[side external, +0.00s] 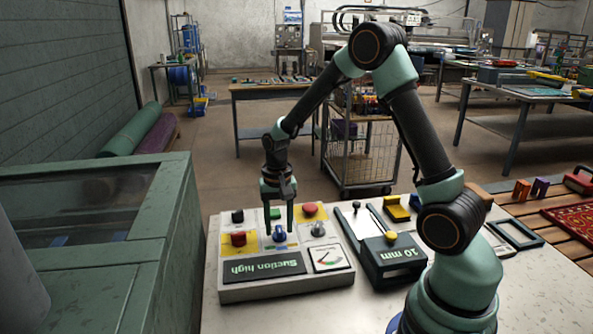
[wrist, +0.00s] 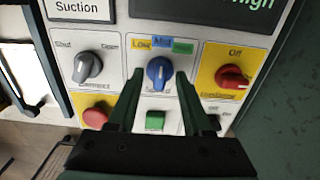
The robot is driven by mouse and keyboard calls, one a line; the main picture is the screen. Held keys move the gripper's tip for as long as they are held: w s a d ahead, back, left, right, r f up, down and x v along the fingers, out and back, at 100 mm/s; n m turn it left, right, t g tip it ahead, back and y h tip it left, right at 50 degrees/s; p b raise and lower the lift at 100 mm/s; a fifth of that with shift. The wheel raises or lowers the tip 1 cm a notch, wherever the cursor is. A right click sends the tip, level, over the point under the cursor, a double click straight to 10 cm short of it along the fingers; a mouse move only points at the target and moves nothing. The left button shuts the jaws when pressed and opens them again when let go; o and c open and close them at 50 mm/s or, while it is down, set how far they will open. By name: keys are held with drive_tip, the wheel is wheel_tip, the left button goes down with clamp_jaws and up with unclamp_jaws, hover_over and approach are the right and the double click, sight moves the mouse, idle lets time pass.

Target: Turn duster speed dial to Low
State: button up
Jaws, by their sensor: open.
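The duster speed dial is a blue knob (wrist: 158,73) on the control panel, below a yellow Low label (wrist: 141,43), a blue Mid label (wrist: 160,41) and a green label (wrist: 182,47). The knob looks roughly upright, toward the blue label; its exact setting is hard to read. In the side external view the blue dial (side external: 279,232) sits under my gripper (side external: 281,228). My gripper is open and points down at the panel. In the wrist view its fingers (wrist: 158,78) stand on either side of the dial; contact is not clear.
A grey knob (wrist: 88,67) lies left of the dial, a red knob (wrist: 231,77) right and a green button (wrist: 155,121) close below. A red button (wrist: 96,117) is lower left. A 10 mm box (side external: 394,256) stands beside the panel.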

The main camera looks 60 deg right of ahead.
clamp_jaws()
drive_tip(key=n, duration=0.4)
drive_tip(key=shift+n, duration=1.9)
drive_tip(key=shift+r, duration=0.1)
unclamp_jaws()
